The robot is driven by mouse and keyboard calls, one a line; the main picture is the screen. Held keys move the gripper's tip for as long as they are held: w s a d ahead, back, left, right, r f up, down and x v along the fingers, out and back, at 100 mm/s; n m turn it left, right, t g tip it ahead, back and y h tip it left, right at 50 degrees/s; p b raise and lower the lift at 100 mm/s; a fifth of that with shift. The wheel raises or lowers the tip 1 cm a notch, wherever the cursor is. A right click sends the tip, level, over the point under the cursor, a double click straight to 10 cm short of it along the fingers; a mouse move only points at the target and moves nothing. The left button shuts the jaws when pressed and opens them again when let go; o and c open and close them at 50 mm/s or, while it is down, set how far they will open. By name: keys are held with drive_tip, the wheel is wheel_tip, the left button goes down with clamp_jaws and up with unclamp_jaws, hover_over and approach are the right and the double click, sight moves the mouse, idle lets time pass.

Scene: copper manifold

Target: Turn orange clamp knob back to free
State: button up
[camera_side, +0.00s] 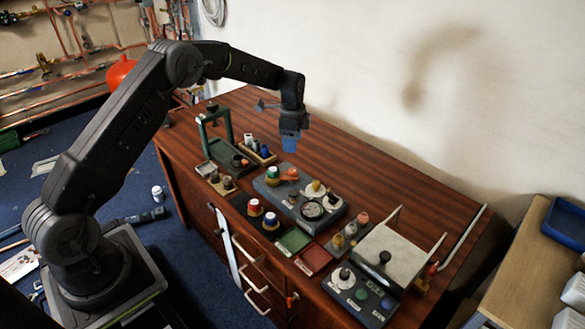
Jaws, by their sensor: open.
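An orange knob (291,173) sits at the back left part of a grey fixture block (318,222) on the wooden bench. It looks like the clamp knob, with an orange arm reaching to its left. Its exact turn angle is too small to read.
A green-topped knob (271,172) stands left of the orange one. A dark green frame (215,132) rises at the left, and a tray of small parts (262,157) lies behind the block. A white tilted plate (395,260) stands at right.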

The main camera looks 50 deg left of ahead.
sight(292, 170)
wheel_tip(292, 170, down, 11)
drive_tip(key=shift+r, duration=0.2)
drive_tip(key=shift+c, duration=0.4)
drive_tip(key=c, duration=0.8)
drive_tip(key=shift+c, duration=0.2)
